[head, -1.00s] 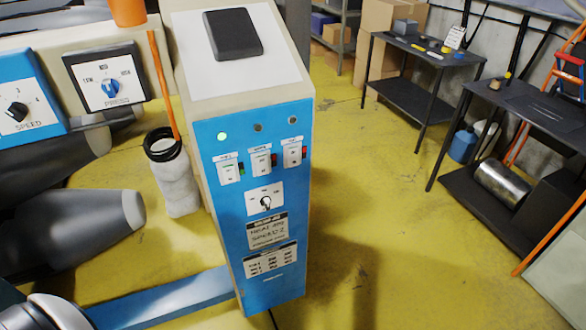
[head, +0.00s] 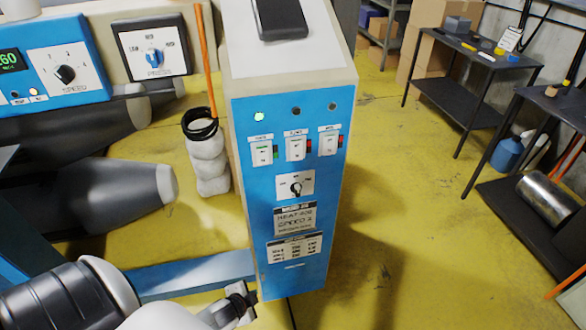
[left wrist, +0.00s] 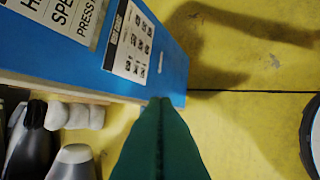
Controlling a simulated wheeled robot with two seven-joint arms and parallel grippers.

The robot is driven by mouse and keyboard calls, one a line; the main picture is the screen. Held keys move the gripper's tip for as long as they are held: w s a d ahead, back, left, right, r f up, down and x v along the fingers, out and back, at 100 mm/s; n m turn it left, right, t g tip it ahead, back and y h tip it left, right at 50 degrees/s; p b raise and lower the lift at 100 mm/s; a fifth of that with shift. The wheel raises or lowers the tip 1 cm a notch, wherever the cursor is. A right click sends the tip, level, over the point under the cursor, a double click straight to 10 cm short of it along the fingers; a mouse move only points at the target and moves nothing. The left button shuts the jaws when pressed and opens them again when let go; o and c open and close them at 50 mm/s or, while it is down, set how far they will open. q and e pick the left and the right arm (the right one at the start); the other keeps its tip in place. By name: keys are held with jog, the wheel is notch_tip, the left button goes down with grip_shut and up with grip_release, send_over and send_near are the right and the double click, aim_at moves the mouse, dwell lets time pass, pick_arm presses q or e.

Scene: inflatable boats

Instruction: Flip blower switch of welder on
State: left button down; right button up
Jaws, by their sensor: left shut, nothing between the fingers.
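The welder's blue control panel (head: 290,190) stands upright at the middle of the head view. It carries three rocker switches in a row. The middle switch (head: 296,148) appears to be labelled as the blower, though the text is blurred. The left switch (head: 262,152) sits below a lit green lamp (head: 259,116); the lamps above the other two are dark. My left gripper (head: 240,298) is low, by the panel's lower left edge, well below the switches. In the left wrist view its green fingers (left wrist: 160,103) are together and empty, near the panel's bottom end. My right gripper is not in view.
A rotary knob (head: 296,188) sits below the switches. Dark tables (head: 460,90) stand right. Yellow floor right of the panel is clear.

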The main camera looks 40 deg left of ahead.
pick_arm(q)
jog(key=w+a+r+m+t+b, duration=0.1)
jog(key=w+r+m+t, duration=0.1)
jog(key=w+r, duration=0.35)
jog(key=w+a+r+m+t, duration=0.1)
jog(key=w+r+t, duration=0.15)
jog(key=r, duration=0.65)
jog(key=w+d+r+m+t, duration=0.1)
jog(key=d+r+m+t, duration=0.1)
jog(key=r, duration=0.8)
jog(key=w+d+r+m+t+b, duration=0.1)
jog(key=w+r+m+t, duration=0.1)
jog(key=r, duration=0.8)
jog(key=shift+w+d+m+h, duration=0.3)
jog(key=shift+d+m+h, duration=0.1)
jog(key=shift+m, duration=0.2)
jog(key=shift+w+r, duration=0.1)
jog(key=shift+w, duration=0.05)
jog(key=p, duration=0.2)
send_near(301, 157)
jog(key=w+d, duration=0.3)
jog(key=shift+w+a+f+p, duration=0.15)
jog(key=shift+w+a+p, duration=0.05)
jog(key=shift+w+a, duration=0.6)
jog(key=shift+w+a+f+p, duration=0.2)
jog(key=shift+w+a, duration=0.35)
jog(key=shift+a, duration=0.35)
